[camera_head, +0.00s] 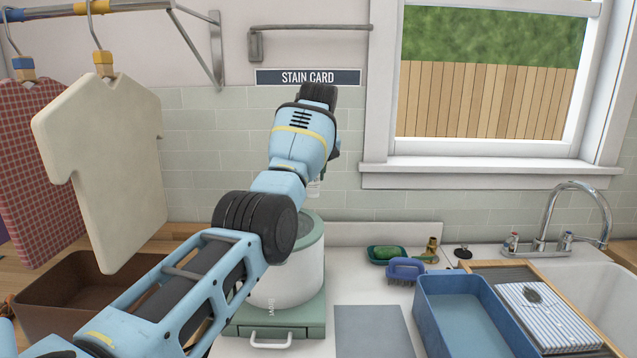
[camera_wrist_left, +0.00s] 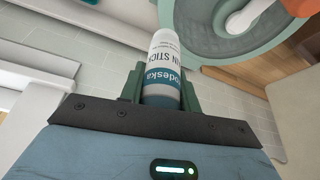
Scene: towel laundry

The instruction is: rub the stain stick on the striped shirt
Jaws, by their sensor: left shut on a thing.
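The striped shirt (camera_head: 548,318) lies folded, blue and white, on a board by the sink at the right, with a dark stain (camera_head: 532,294) near its top. My left gripper (camera_wrist_left: 162,84) is shut on the stain stick (camera_wrist_left: 164,62), a white and teal tube with printed text. The gripper's fingers are mostly hidden there by my arm. The gripper is well to the left of the shirt and apart from it. My right gripper is out of view.
A blue basin (camera_head: 428,320) stands between the washer and the shirt. A blue brush (camera_head: 405,270) and a green soap dish (camera_head: 386,255) lie behind it. The tap (camera_head: 580,205) rises behind the sink. A grey mat (camera_head: 372,332) is clear.

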